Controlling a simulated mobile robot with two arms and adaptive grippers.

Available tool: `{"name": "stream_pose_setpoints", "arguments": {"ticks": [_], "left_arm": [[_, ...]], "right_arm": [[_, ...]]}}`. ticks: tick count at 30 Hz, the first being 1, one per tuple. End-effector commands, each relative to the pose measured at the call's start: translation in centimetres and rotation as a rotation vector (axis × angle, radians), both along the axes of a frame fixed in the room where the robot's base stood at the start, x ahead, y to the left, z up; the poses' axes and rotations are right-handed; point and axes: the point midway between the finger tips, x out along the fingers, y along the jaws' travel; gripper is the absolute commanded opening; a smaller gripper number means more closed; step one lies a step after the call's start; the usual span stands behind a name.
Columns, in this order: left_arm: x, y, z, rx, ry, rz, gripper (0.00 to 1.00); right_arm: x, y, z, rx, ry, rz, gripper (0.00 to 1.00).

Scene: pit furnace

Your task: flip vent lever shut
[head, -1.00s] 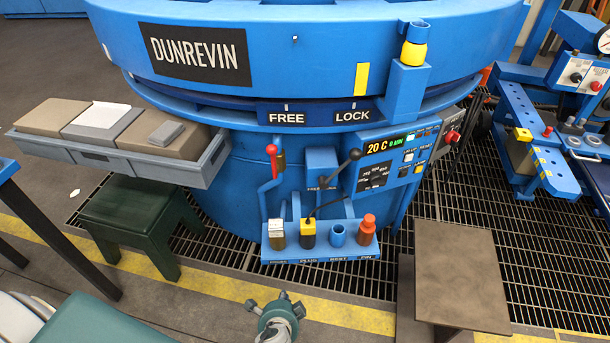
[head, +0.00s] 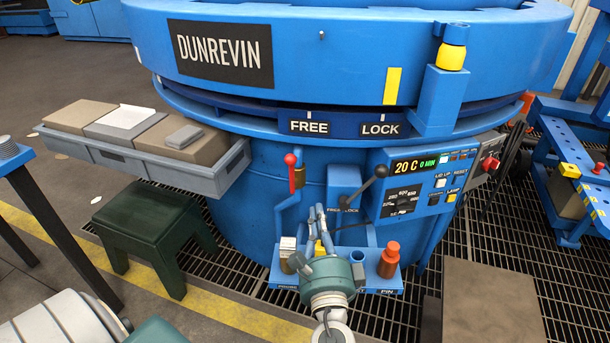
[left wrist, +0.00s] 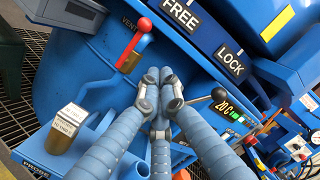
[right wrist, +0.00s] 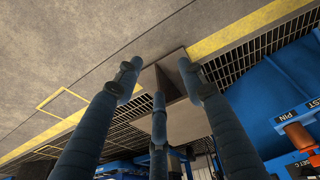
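The vent lever (head: 293,182) has a red knob and a red shaft, standing upright on a blue pipe with a brass fitting on the furnace front. The left wrist view shows it (left wrist: 133,43) near the word VENT. My left gripper (head: 321,212) is just right of and below the lever in the head view, apart from it in the picture. In the left wrist view its fingertips (left wrist: 159,78) are drawn together with nothing between them. My right gripper is outside the head view; in its wrist view its fingers (right wrist: 156,75) are spread and empty above the floor.
A black-knobbed lever (head: 375,180) stands right of the vent lever, beside the control panel (head: 420,185). Below is a rack (head: 285,279) with an orange pin (head: 389,260), partly hidden by my left gripper. A grey tray (head: 200,178) and a green stool (head: 150,225) are at left.

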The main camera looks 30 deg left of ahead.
Motion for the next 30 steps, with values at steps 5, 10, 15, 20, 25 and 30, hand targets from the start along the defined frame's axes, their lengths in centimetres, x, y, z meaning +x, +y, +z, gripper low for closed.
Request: {"name": "stream_pose_setpoints", "arguments": {"ticks": [5,10,15,20,25,30], "left_arm": [[0.4,0.3,0.1,0.001,-0.001,0.000,0.00],[2.3,1.7,0.4,0.000,-0.003,0.000,0.00],[5.2,3.9,0.8,0.001,-0.003,0.000,0.00],[7.9,5.9,1.1,0.001,-0.001,-0.001,0.00],[8.3,8.3,1.9,0.000,0.000,-0.001,0.00],[8.5,9.5,2.2,-0.001,0.001,-0.002,0.00]], "right_arm": [[0.0,0.0,-0.1,0.000,0.001,0.000,0.40],[0.0,0.0,-0.4,-0.001,0.004,0.000,0.40],[0.1,0.0,-0.7,0.000,0.002,0.000,0.40],[0.2,0.0,-0.7,0.000,0.001,0.000,0.40],[0.2,0.1,-2.0,0.000,0.014,0.001,0.40],[0.3,0.1,-2.6,0.000,0.015,0.001,0.40]]}}
